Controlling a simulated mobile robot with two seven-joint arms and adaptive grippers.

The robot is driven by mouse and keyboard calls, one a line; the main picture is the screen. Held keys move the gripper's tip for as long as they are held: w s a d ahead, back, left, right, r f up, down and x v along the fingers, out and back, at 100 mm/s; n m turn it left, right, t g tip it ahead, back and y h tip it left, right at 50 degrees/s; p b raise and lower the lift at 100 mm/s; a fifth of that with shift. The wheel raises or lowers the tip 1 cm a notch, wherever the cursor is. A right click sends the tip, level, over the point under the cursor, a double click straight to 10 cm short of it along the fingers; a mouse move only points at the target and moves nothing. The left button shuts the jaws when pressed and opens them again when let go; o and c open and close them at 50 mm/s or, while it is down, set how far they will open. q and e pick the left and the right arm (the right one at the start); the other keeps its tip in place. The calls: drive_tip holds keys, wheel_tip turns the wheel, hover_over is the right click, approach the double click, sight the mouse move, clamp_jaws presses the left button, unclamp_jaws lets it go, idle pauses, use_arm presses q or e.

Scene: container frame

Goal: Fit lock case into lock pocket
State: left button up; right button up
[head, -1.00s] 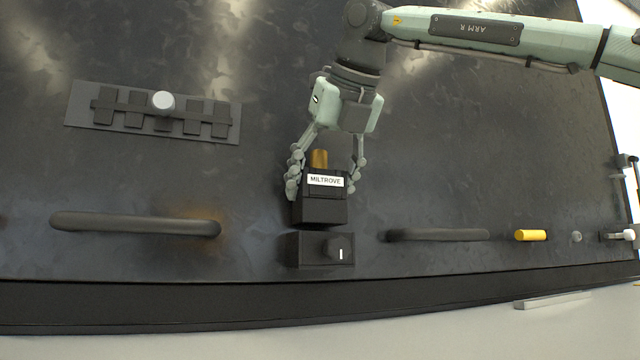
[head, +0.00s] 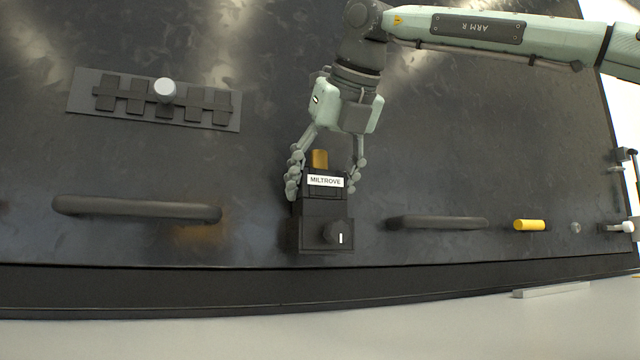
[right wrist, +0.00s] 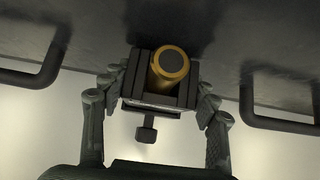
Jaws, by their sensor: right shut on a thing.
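The lock case, a black box with a white MILTROVE label (head: 325,181) and a brass cylinder on top (head: 319,159), is held between the fingers of my right gripper (head: 326,180). Directly below it is a dark block with a round knob (head: 335,233), apparently the lock pocket, fixed on the dark panel. In the head view the case's lower edge meets or overlaps the block; how deep it sits I cannot tell. The right wrist view shows the brass cylinder (right wrist: 169,65) between the fingers and the knob (right wrist: 147,132) beyond. My left gripper is not in view.
Bar handles stand on the panel left (head: 137,208) and right (head: 437,223) of the block. A yellow cylinder (head: 528,225) is farther right. A slotted plate with a white knob (head: 164,90) is at upper left. The panel between is clear.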

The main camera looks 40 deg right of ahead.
drive_tip(key=shift+f+b, duration=1.05)
drive_tip(key=shift+f, duration=0.3)
drive_tip(key=o, duration=1.6)
drive_tip(key=shift+f, duration=0.1)
drive_tip(key=v, duration=1.2)
